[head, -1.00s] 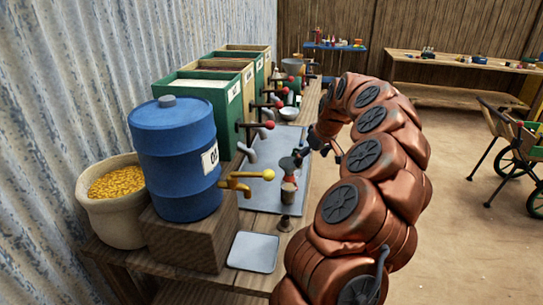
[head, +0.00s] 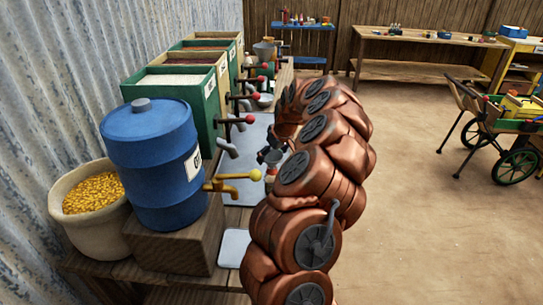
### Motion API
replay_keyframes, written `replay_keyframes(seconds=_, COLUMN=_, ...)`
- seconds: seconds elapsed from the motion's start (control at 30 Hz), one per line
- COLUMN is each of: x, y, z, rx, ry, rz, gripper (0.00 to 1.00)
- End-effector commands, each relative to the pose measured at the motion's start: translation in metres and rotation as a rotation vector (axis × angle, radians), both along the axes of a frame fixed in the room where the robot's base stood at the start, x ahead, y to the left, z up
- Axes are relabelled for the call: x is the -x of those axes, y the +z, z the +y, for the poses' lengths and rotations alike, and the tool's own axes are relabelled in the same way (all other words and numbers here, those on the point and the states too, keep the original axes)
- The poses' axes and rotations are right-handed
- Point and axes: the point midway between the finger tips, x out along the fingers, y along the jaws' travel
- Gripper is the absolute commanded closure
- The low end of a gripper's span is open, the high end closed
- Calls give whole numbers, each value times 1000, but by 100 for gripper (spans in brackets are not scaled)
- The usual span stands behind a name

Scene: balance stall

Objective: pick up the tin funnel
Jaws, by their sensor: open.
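My copper-coloured arm arches over the right side of the bench. My gripper (head: 271,157) shows as a small dark shape at its far end, over the bench's grey metal sheet (head: 244,178). It is open, and its fingertips are partly hidden by my arm. A small reddish and grey item (head: 270,174) shows just below it; I cannot tell what it is or whether they touch. A grey funnel-shaped piece (head: 264,51) stands at the bench's far end, well away from my gripper. I cannot tell whether it is the tin funnel.
A blue drum (head: 152,165) with a brass tap (head: 224,186) stands on a wooden block (head: 172,243). A tub of yellow grain (head: 92,208) is at left. Green bins (head: 168,92) with levers line the wall. A cart (head: 515,150) stands right; the floor between is clear.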

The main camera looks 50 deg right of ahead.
Motion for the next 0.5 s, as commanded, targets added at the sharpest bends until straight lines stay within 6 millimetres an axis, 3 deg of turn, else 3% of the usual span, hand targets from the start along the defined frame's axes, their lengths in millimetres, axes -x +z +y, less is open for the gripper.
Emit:
replay_keyframes(seconds=0.33, x=-4, y=-11, z=-1, rx=1, ry=1, rz=0, gripper=0)
replay_keyframes(seconds=0.5, x=-4, y=-11, z=-1, rx=1, ry=1, rz=0, gripper=17)
